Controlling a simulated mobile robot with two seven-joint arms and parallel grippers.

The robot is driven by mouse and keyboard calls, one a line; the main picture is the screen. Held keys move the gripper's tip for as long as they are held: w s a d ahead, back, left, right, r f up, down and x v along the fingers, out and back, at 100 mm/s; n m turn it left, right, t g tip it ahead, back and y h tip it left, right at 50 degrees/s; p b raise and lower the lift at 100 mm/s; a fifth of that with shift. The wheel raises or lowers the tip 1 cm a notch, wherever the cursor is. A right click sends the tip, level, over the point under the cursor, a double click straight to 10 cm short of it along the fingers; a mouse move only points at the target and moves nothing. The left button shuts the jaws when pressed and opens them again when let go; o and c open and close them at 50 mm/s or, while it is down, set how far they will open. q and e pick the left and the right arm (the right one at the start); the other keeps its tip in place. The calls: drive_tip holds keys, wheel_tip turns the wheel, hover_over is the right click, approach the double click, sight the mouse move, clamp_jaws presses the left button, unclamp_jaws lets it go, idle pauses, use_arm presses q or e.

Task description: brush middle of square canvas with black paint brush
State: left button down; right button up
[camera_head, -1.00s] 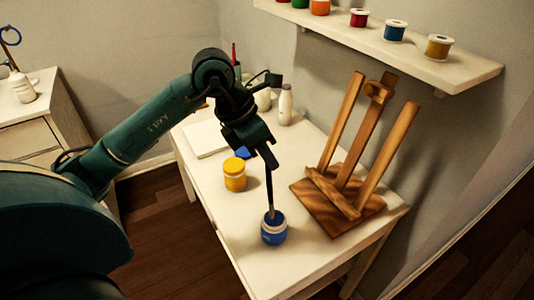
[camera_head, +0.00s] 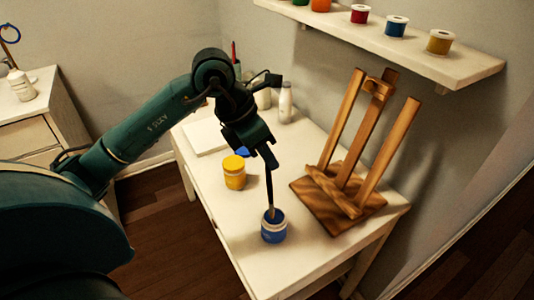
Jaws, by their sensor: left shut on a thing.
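A black paint brush (camera_head: 269,187) points down, with its tip in or at the mouth of a blue paint jar (camera_head: 273,231) on the white table. My left gripper (camera_head: 267,157) is shut on the upper end of the brush, above the jar. A flat white square canvas (camera_head: 203,137) appears to lie on the table at the back left, partly hidden behind my left arm. A wooden easel (camera_head: 345,175) stands empty on the right of the table. My right gripper is not in view.
A yellow paint jar (camera_head: 235,173) stands left of the blue jar, with a blue lid or jar behind it. A white bottle (camera_head: 285,103) stands at the back. A wall shelf (camera_head: 460,72) with several paint jars hangs above. The table's front right is clear.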

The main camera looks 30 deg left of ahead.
use_arm(q)
drive_tip(key=shift+r, duration=0.1)
idle(0.4)
drive_tip(key=shift+r+p, duration=2.5)
drive_tip(key=shift+r, duration=0.95)
